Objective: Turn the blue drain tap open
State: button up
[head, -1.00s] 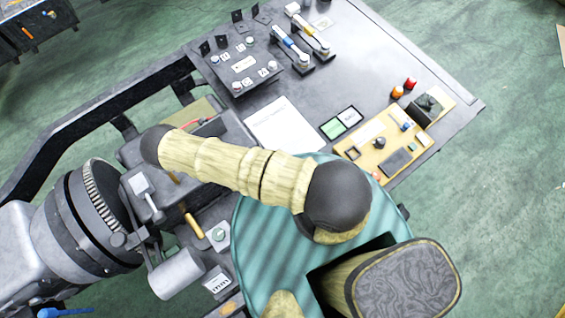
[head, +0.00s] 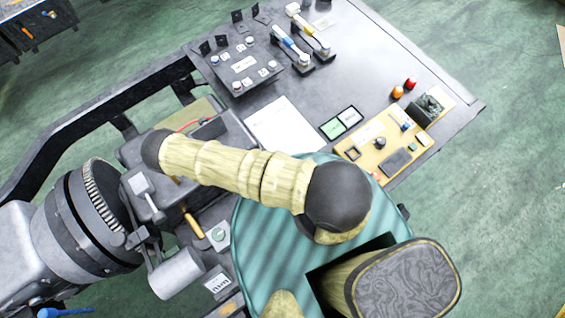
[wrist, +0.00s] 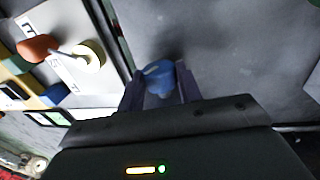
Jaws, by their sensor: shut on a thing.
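In the wrist view the blue drain tap (wrist: 160,76) shows as a rounded blue handle between the two dark fingers of my gripper (wrist: 160,84). The fingers are shut on it, one on each side. The lower part of the tap is hidden by the gripper body. In the head view I cannot make out my gripper; my arm covers much of the middle. A blue handle-like thing (head: 68,312) shows at the bottom left edge of the head view, and I cannot tell whether it is the same tap.
An orange-red lever knob (wrist: 38,48) on a pale round base (wrist: 90,56) sits left of the tap in the wrist view. A large grey machine cylinder (head: 60,245) is at left in the head view. A bench (head: 375,60) holds panels, levers and a yellow tray (head: 372,160).

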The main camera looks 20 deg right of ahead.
jog(key=shift+a+f+h+b, duration=0.1)
jog(key=shift+h+b, duration=0.2)
jog(key=shift+b, duration=0.1)
jog(key=h+b, duration=0.1)
jog(key=b, duration=0.1)
jog(key=h+b, duration=0.1)
jog(key=t+h+b, duration=0.1)
jog(key=b, duration=0.1)
jog(key=shift+a+f+h+b, duration=0.3)
jog(key=shift+h+b, duration=0.05)
jog(key=shift+h, duration=0.05)
jog(key=h+b, duration=0.1)
jog(key=b, duration=0.2)
jog(key=shift+s+a+h, duration=0.1)
jog(key=shift+h, duration=0.2)
jog(key=shift+r+h+b, duration=0.15)
jog(key=shift+h+b, duration=0.35)
jog(key=shift+b, duration=0.15)
jog(key=o, duration=1)
jog(key=shift+r+y+p, duration=0.25)
jog(key=shift+y+p, duration=0.25)
jog(key=shift+p, duration=0.7)
